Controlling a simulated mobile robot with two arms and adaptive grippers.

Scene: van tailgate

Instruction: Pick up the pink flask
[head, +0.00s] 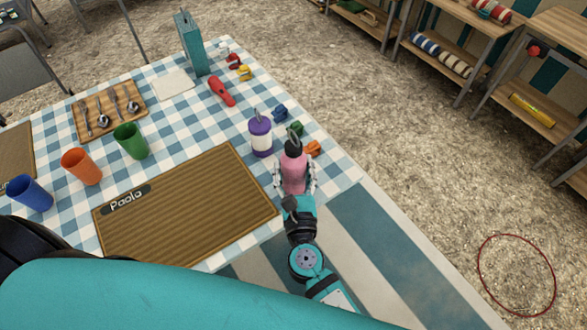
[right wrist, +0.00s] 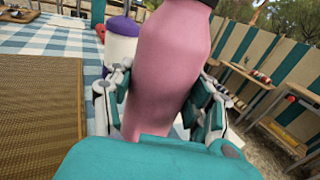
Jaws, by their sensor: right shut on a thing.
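The pink flask (head: 294,172) with a dark cap stands upright near the right edge of the checked tablecloth in the head view. My right gripper (head: 295,186) has its fingers on both sides of the flask, shut on it. In the right wrist view the pink flask (right wrist: 165,70) fills the middle, between the two fingers of the right gripper (right wrist: 163,95). Its lower end is hidden behind my teal gripper body. I cannot tell whether its base touches the table. My left gripper is not in view.
A purple and white bottle (head: 261,137) stands just left of the flask. Small blue (head: 280,113), green and orange (head: 312,149) items lie close by. A woven "Paolo" placemat (head: 190,205) lies to the left, with several cups beyond. Shelves (head: 450,62) stand at the back right.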

